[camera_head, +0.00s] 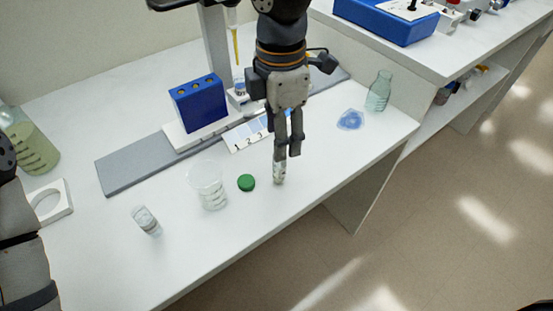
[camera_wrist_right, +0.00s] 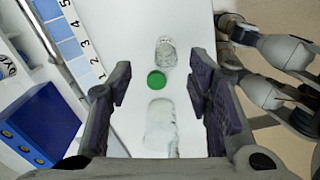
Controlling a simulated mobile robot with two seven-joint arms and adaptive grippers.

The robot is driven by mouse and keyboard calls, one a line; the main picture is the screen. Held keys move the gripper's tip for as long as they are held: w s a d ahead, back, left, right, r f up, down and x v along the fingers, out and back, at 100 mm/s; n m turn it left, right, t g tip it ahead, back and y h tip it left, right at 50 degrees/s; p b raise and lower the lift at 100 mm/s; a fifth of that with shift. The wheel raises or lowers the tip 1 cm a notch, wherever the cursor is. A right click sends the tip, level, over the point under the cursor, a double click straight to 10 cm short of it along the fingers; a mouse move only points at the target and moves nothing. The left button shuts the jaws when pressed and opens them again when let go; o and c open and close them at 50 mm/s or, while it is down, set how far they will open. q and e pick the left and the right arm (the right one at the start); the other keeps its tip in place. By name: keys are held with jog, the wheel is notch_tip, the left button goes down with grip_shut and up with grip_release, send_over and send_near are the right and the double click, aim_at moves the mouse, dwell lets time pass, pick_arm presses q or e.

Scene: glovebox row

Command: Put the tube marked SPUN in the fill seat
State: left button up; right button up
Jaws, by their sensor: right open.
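My right gripper (camera_head: 287,152) points down in the head view, its fingertips just above a small clear tube (camera_head: 279,174) on the bench. In the right wrist view the fingers (camera_wrist_right: 160,92) are apart with nothing held; the clear tube (camera_wrist_right: 166,52) shows beyond them. Another small clear tube (camera_head: 147,221) is at the left front of the bench. I cannot read SPUN on either. A pipette with a yellow tip (camera_head: 236,50) hangs over a small white seat (camera_head: 240,102), which seems to hold a small vessel. My left arm shows at the left edge; its gripper is out of view.
A green cap (camera_head: 246,183) and a clear beaker (camera_head: 210,190) stand left of the near tube. A blue block (camera_head: 199,104) with several holes is behind. The bench's front edge is near.

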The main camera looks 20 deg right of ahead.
aim_at(280, 163)
jog(key=f, duration=0.7)
jog(key=shift+s+a+f, duration=0.1)
jog(key=shift+s+f, duration=0.1)
jog(key=shift+s, duration=0.2)
jog(key=shift+r, duration=0.1)
grip_shut()
